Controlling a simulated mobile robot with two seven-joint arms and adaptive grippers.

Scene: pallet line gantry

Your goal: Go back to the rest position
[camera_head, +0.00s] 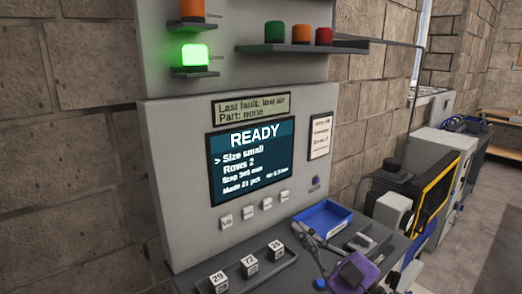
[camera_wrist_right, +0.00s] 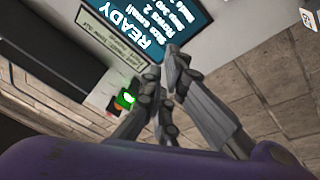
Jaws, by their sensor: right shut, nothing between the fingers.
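My right gripper (camera_head: 305,234) shows at the lower right of the head view, with its purple body below its dark fingers. Its fingers are shut and empty, in front of the lower edge of a blue tray (camera_head: 325,213). In the right wrist view, the fingertips of the right gripper (camera_wrist_right: 167,72) meet in front of the control panel, below the screen (camera_wrist_right: 150,35). The screen also shows in the head view (camera_head: 252,160) and reads READY, Size small, Rows 2. My left gripper is in neither view.
The grey console (camera_head: 190,170) carries a lit green lamp (camera_head: 195,54), several buttons and a rack of numbered blocks (camera_head: 248,263). A shelf (camera_head: 300,47) holds coloured caps. Yellow and black machinery (camera_head: 432,195) stands at the right. Open floor (camera_head: 490,240) lies beyond it.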

